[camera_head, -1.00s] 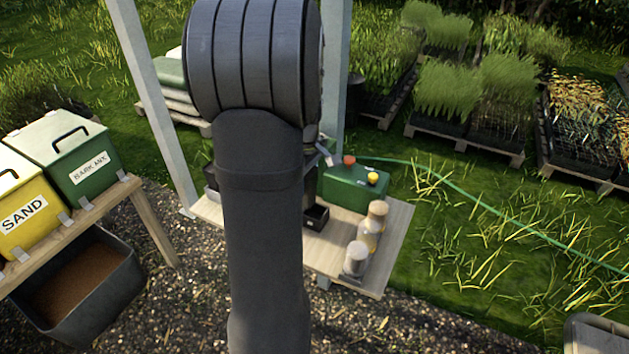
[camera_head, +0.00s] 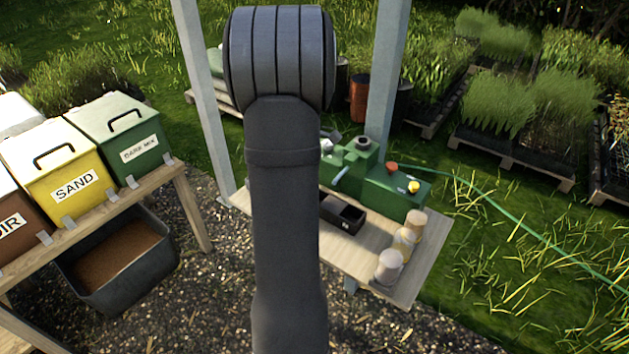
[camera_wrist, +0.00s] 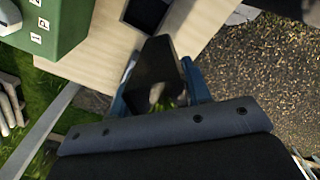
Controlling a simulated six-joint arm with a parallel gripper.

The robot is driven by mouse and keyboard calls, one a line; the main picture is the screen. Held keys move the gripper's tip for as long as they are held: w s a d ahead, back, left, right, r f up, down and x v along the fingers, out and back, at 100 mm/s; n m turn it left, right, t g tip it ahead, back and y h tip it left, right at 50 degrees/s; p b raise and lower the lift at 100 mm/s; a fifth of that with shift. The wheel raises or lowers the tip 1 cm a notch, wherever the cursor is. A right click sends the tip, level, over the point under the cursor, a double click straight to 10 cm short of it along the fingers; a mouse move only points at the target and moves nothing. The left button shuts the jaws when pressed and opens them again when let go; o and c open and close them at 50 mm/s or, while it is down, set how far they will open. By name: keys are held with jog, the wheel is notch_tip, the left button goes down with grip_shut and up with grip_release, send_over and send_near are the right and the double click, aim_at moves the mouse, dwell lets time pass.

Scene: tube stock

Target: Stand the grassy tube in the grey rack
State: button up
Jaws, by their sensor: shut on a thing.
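In the wrist view, the blue fingers of my gripper (camera_wrist: 162,88) are closed on the sides of a dark tube (camera_wrist: 157,62). A pale patch and a little green show at its near end, fitting the grassy tube, but the grass is mostly hidden. The tube is held above the wooden bench. In the head view my own arm hides the gripper and tube. I cannot make out a grey rack for certain in either view. A small black open box (camera_head: 342,214) stands on the bench, and a dark box (camera_wrist: 146,12) shows at the wrist view's top edge.
The wooden bench (camera_head: 385,278) carries a green machine (camera_head: 392,193) with red and yellow knobs, and several jars (camera_head: 404,243) at its right end. A yellow sand bin (camera_head: 62,168) and a green bin (camera_head: 122,135) stand left. Posts (camera_head: 388,75) rise behind the bench.

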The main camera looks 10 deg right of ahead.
jog(key=w+a+n, duration=0.6)
jog(key=a+n, duration=0.1)
jog(key=n, duration=0.2)
jog(key=shift+d+f, duration=0.15)
jog(key=shift+f, duration=1.55)
jog(key=shift+d+f, duration=0.1)
jog(key=shift+f, duration=1.55)
jog(key=shift+f, duration=0.3)
jog(key=o, duration=1.1)
jog(key=shift+o, duration=0.2)
notch_tip(320, 180, up, 17)
jog(key=shift+r, duration=0.2)
